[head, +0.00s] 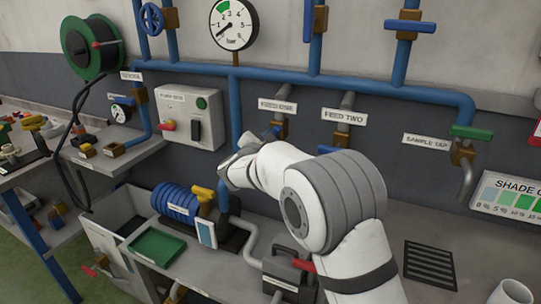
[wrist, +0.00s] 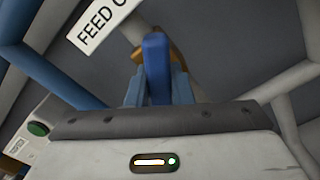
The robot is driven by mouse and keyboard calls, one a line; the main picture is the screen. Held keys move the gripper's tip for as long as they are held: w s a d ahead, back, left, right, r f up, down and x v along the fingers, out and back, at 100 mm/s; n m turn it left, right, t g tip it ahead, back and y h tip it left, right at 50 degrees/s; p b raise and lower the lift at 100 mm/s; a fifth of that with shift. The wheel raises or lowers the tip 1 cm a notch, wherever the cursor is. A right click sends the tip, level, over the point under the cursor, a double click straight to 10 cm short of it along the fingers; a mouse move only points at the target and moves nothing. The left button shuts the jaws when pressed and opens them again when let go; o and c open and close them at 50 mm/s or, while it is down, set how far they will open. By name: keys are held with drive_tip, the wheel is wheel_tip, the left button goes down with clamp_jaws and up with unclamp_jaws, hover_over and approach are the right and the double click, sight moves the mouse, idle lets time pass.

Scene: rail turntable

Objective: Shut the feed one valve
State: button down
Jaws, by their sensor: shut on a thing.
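The FEED ONE label (head: 277,106) hangs on the pipe rack, with the feed one valve's brass body (head: 282,128) below it. In the wrist view the valve's blue lever (wrist: 156,62) stands between the two fingers of my gripper (wrist: 158,90), which is shut on it. In the head view my gripper (head: 271,134) reaches the valve from the front left; my wrist hides most of the lever and fingers.
The feed two valve's blue lever (head: 329,149) is close on the right, partly behind my arm. The sample tap's green lever (head: 472,132) is further right. A blue pump (head: 176,203) and green tray (head: 157,246) sit below left. A pressure gauge (head: 233,24) hangs above.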

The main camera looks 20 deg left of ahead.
drive_tip(key=m+b, duration=0.1)
drive_tip(key=b, duration=0.2)
drive_tip(key=f+m+b, duration=0.1)
drive_tip(key=m+b, duration=0.1)
drive_tip(key=b, duration=0.2)
drive_tip(key=shift+d+f, duration=0.1)
drive_tip(key=shift+f, duration=0.05)
drive_tip(key=m+b, duration=0.3)
drive_tip(key=b, duration=0.3)
drive_tip(key=shift+m+b, duration=0.3)
drive_tip(key=shift+m, duration=0.1)
drive_tip(key=m+b, duration=0.2)
drive_tip(key=b, duration=0.2)
drive_tip(key=shift+m, duration=0.4)
drive_tip(key=shift+r+m+b, duration=0.2)
drive_tip(key=shift+m+b, duration=0.4)
drive_tip(key=shift+b, duration=0.35)
drive_tip(key=c, duration=1.3)
unclamp_jaws()
drive_tip(key=shift+r, duration=0.15)
